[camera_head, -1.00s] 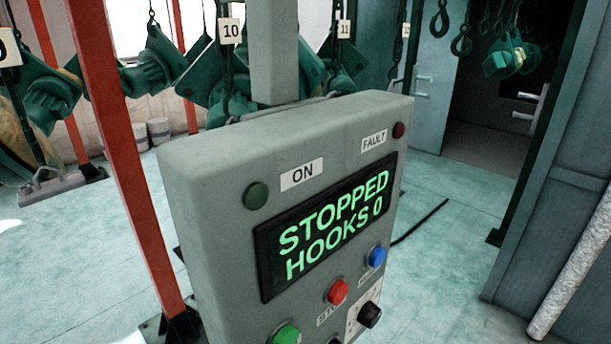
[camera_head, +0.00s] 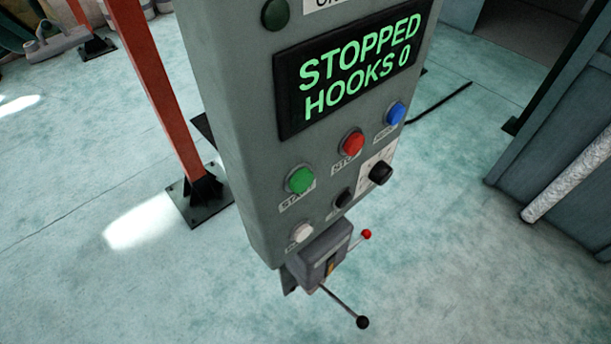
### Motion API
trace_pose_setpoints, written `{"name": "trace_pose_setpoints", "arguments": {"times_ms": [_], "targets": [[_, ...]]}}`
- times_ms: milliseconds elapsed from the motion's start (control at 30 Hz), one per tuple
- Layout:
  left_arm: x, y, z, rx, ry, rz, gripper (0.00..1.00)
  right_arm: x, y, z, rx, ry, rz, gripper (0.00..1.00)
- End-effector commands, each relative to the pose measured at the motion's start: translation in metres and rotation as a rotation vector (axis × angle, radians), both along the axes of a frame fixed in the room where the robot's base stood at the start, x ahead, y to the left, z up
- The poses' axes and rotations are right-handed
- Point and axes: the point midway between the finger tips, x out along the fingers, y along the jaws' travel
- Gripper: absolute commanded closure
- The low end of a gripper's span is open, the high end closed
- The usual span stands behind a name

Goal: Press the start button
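The start button (camera_head: 300,180) is a round green button on the front of the grey control panel (camera_head: 232,120), left of the red stop button (camera_head: 351,142). A label reading START, partly covered by the button, sits just below it. The panel's display (camera_head: 350,75) reads "STOPPED HOOKS 0" in green letters. Neither of my grippers shows in the head view.
A blue button (camera_head: 395,113), a black knob (camera_head: 380,173), a small black control (camera_head: 342,198) and a white button (camera_head: 302,233) share the panel. Below hangs a lever box (camera_head: 322,254) with red and black knobbed levers. An orange post (camera_head: 160,85) stands left. Open floor surrounds the panel.

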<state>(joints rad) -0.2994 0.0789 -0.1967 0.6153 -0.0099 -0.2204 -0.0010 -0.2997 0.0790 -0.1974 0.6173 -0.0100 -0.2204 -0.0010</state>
Motion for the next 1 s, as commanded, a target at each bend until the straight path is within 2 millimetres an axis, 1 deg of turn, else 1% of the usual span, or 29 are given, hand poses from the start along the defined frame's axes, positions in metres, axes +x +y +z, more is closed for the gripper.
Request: {"name": "trace_pose_setpoints", "arguments": {"times_ms": [267,300,367,400,467,500,533,567,600,667,700,767,1000], "targets": [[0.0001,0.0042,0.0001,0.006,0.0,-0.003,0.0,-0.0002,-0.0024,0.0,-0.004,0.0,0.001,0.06],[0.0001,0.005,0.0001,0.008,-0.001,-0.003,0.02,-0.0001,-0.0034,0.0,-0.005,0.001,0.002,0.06],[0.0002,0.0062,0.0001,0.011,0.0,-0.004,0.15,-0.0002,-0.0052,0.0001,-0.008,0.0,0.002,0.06],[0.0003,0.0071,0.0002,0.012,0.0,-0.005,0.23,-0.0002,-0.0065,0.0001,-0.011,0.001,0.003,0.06],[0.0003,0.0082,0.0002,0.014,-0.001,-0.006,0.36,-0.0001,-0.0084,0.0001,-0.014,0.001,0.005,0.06],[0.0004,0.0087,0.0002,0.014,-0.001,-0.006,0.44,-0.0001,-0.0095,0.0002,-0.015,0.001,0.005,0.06],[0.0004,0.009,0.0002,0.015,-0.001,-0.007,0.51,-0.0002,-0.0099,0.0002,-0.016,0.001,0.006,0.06],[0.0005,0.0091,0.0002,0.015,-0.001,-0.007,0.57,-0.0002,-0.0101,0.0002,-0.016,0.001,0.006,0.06],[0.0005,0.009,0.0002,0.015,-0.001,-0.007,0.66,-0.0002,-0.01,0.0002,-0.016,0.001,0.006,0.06],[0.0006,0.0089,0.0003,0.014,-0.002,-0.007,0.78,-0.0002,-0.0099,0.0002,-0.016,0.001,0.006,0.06],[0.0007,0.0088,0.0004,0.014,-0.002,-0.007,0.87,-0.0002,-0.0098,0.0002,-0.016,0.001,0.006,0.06],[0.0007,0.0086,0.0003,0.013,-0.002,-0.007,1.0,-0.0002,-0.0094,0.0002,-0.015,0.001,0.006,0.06],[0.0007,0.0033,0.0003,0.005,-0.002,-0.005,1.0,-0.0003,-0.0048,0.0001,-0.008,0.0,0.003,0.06]]}}
